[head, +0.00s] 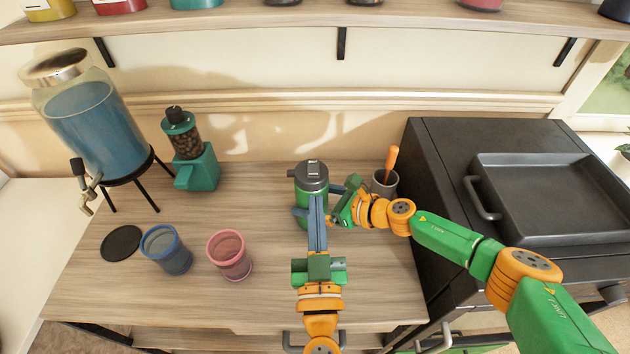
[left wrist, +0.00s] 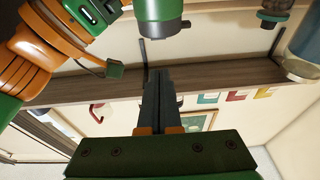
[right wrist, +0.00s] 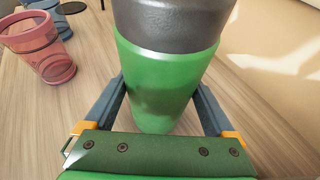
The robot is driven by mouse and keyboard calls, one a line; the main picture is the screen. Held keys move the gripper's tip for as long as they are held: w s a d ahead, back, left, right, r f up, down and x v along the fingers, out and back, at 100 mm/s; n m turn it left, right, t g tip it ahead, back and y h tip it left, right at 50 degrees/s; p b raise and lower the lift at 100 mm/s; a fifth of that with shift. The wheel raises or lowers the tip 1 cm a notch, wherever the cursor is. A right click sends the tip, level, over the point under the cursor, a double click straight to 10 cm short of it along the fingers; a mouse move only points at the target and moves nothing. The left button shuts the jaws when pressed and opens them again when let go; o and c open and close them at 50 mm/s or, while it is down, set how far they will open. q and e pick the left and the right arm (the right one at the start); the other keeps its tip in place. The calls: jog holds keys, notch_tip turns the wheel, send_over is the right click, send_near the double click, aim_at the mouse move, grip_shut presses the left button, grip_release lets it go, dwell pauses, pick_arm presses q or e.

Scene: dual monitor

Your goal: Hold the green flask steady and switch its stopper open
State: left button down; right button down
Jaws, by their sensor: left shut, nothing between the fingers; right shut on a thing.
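The green flask (head: 309,205) stands upright on the wooden counter, with a dark grey lid (head: 311,176) and a small light switch-like piece (head: 313,168) on top. My right gripper (right wrist: 155,100) is shut around the green body of the flask (right wrist: 155,75), one finger on each side, below the dark upper part. My left gripper (head: 317,198) comes from the front with its fingers together and empty, overlapping the flask in the head view. In the left wrist view, the closed fingertips (left wrist: 160,72) are close to the flask (left wrist: 160,12), with a visible gap. The left fingers hide part of the flask.
A grey cup with an orange-handled tool (head: 385,184) stands right of the flask, beside the black grill (head: 425,190). A pink cup (head: 229,255), a blue cup (head: 166,250), a teal grinder (head: 200,170) and a drink dispenser (head: 95,125) stand left. Shelf above.

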pick_arm(q)
jog(key=v, duration=0.2)
jog(key=shift+s+f, duration=0.2)
jog(key=shift+f, duration=0.15)
pick_arm(e)
grip_release()
pick_arm(q)
jog(key=shift+w, duration=0.1)
pick_arm(e)
jog(key=shift+d, duration=0.1)
